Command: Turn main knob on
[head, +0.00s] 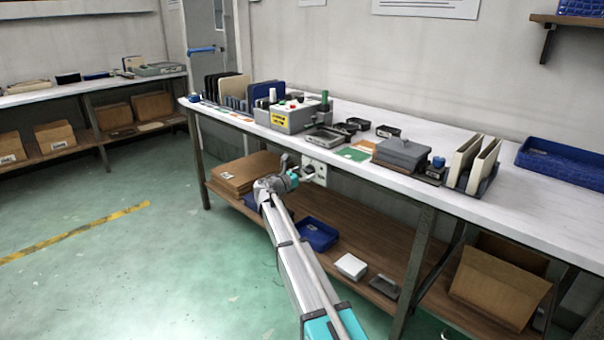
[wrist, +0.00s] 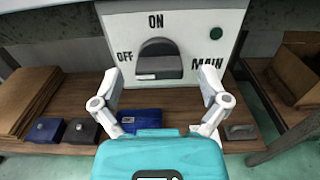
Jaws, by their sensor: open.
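The main knob (wrist: 158,64) is dark grey, on a pale panel (wrist: 190,20) marked ON above, OFF to the left and MAIN to the right. Its grip bar lies roughly level; I cannot tell which end is its pointer. A small round dark green light (wrist: 216,32) sits at the panel's upper right. My gripper (wrist: 161,82) is open and empty, with one finger on each side of the knob in the picture, apart from it. In the head view the panel (head: 319,171) hangs under the table's front edge, partly hidden by my gripper (head: 293,168).
The white tabletop (head: 480,143) above carries a grey control box (head: 285,117), trays and upright panels. The wooden shelf (wrist: 75,95) below holds cardboard, a blue bin (wrist: 142,119) and small boxes. A table leg (head: 416,265) stands to the right. The green floor in front is clear.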

